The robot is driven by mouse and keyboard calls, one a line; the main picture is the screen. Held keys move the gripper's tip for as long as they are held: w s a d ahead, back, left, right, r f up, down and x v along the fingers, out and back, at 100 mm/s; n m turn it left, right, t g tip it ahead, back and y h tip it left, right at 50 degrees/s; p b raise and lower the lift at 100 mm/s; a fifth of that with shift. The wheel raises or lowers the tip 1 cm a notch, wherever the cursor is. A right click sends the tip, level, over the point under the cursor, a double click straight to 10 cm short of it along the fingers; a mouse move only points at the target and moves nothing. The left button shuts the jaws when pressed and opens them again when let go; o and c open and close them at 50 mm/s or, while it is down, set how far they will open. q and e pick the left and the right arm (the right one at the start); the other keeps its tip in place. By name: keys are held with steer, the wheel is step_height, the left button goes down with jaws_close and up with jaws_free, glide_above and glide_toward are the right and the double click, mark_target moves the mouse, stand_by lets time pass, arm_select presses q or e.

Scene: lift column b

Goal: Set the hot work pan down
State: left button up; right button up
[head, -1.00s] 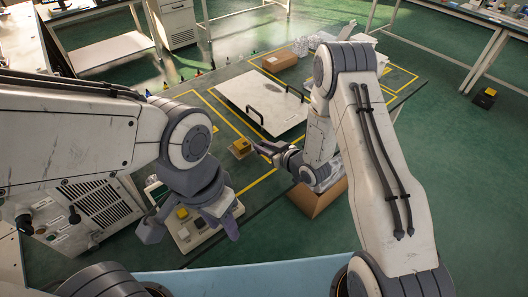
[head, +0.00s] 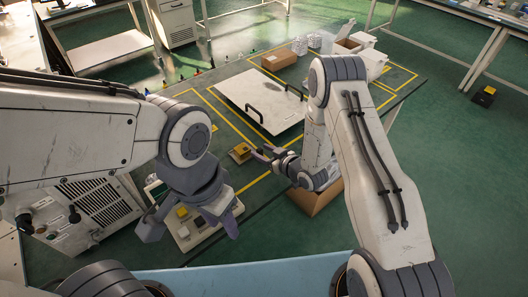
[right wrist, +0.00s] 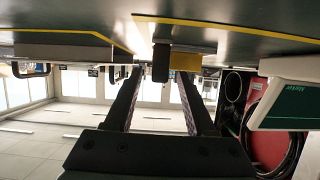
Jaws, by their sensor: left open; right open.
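The pan, a flat pale panel with two dark upright handles (head: 262,92), lies on the green table inside yellow floor-tape style lines in the head view. Neither gripper touches it. My right gripper (head: 262,153) is open and empty, on the near side of the pan, beside a small yellow-brown block (head: 240,153). In the right wrist view its two fingers (right wrist: 160,95) stand apart, with a dark piece and a yellow block (right wrist: 185,60) beyond them. My left gripper (head: 190,222) is open and hangs at the near left, well away from the pan.
A pale tray of small parts (head: 183,238) is below my left gripper. A cardboard box (head: 316,200) sits beneath my right forearm. More boxes (head: 279,59) stand at the table's far side. Several small bottles (head: 197,72) line the far left edge.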

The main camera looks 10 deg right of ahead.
steer(key=shift+r, duration=0.15)
steer(key=shift+s+d, duration=0.2)
steer(key=shift+s, duration=0.05)
steer(key=b+v, duration=0.1)
steer(key=v, duration=1)
steer(key=shift+b, duration=0.4)
steer(key=s+a+r+n+g+h, duration=0.1)
steer(key=s+a+r+g+h, duration=0.45)
steer(key=r, duration=0.25)
steer(key=s+a+r+g, duration=0.1)
steer(key=s+r, duration=0.3)
steer(key=s, duration=0.6)
steer(key=s+r+g+h, duration=0.1)
steer(key=s+r+g, duration=0.3)
steer(key=s, duration=0.6)
steer(key=shift+a+r+g, duration=0.3)
steer(key=shift+a+g, duration=0.05)
steer(key=shift+a, duration=0.05)
steer(key=shift+c, duration=0.3)
steer(key=shift+c, duration=0.2)
